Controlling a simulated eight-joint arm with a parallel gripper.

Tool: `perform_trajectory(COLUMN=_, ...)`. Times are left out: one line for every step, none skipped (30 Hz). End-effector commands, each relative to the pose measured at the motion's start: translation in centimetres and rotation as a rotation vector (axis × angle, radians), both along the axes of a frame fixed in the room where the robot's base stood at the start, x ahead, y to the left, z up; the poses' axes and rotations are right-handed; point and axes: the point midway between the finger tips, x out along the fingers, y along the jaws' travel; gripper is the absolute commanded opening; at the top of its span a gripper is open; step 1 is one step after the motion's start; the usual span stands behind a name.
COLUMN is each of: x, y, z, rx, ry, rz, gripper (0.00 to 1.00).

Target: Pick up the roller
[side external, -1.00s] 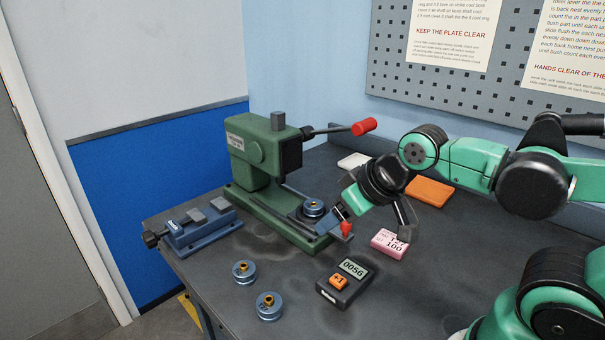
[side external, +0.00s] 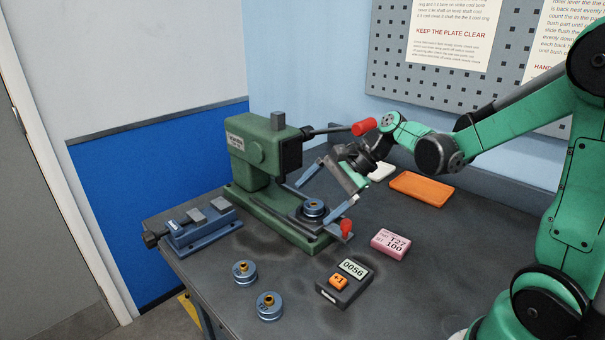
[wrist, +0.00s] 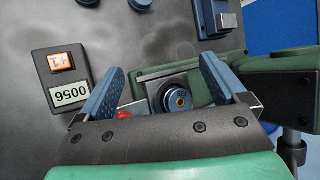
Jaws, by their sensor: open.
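A blue roller (side external: 314,208) with a brass centre sits on the plate at the foot of the green press (side external: 250,160). It also shows in the wrist view (wrist: 178,98), between and behind my finger bases. My gripper (side external: 315,203) is open and empty, its two blue fingers spread and pointing down left over the plate. In the side view one finger is on each side of the roller; whether they touch it I cannot tell. Two similar rollers stand on the bench in front, one (side external: 244,273) left of the other (side external: 269,306).
A red knob (side external: 347,226) sits at the plate's near end, close to one finger. The press lever's red grip (side external: 364,126) is near my wrist. A blue vise (side external: 200,226), counter box (side external: 345,283), pink block (side external: 390,244) and orange slab (side external: 422,189) lie around.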

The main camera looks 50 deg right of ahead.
Motion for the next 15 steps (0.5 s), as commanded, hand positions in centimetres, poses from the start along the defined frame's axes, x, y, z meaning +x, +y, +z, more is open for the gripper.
perform_trajectory(x=0.7, y=-1.3, z=-0.5, rx=0.117, ry=0.039, rz=-0.092, gripper=0.92)
perform_trajectory(x=1.0, y=-1.8, z=-0.8, rx=0.193, ry=0.065, rz=-0.142, gripper=0.92)
perform_trajectory(x=1.4, y=-2.6, z=-1.2, rx=0.293, ry=0.098, rz=-0.205, gripper=0.92)
perform_trajectory(x=1.6, y=-3.3, z=-1.4, rx=0.369, ry=0.123, rz=-0.249, gripper=0.92)
perform_trajectory(x=1.7, y=-3.9, z=-1.7, rx=0.442, ry=0.146, rz=-0.289, gripper=0.92)
perform_trajectory(x=1.8, y=-4.7, z=-2.1, rx=0.536, ry=0.177, rz=-0.338, gripper=0.92)
perform_trajectory(x=1.8, y=-5.3, z=-2.4, rx=0.601, ry=0.199, rz=-0.369, gripper=0.92)
perform_trajectory(x=1.7, y=-5.8, z=-2.7, rx=0.66, ry=0.219, rz=-0.393, gripper=0.92)
perform_trajectory(x=1.6, y=-6.3, z=-2.9, rx=0.727, ry=0.241, rz=-0.419, gripper=0.92)
perform_trajectory(x=1.5, y=-6.7, z=-3.1, rx=0.769, ry=0.255, rz=-0.436, gripper=0.92)
perform_trajectory(x=1.4, y=-7.0, z=-3.3, rx=0.807, ry=0.269, rz=-0.449, gripper=0.92)
perform_trajectory(x=1.3, y=-7.4, z=-3.5, rx=0.849, ry=0.284, rz=-0.464, gripper=0.92)
perform_trajectory(x=2.0, y=-7.3, z=-3.8, rx=0.829, ry=0.276, rz=-0.452, gripper=0.92)
perform_trajectory(x=2.4, y=-7.4, z=-4.0, rx=0.818, ry=0.27, rz=-0.445, gripper=0.92)
perform_trajectory(x=2.8, y=-7.5, z=-4.3, rx=0.808, ry=0.264, rz=-0.442, gripper=0.92)
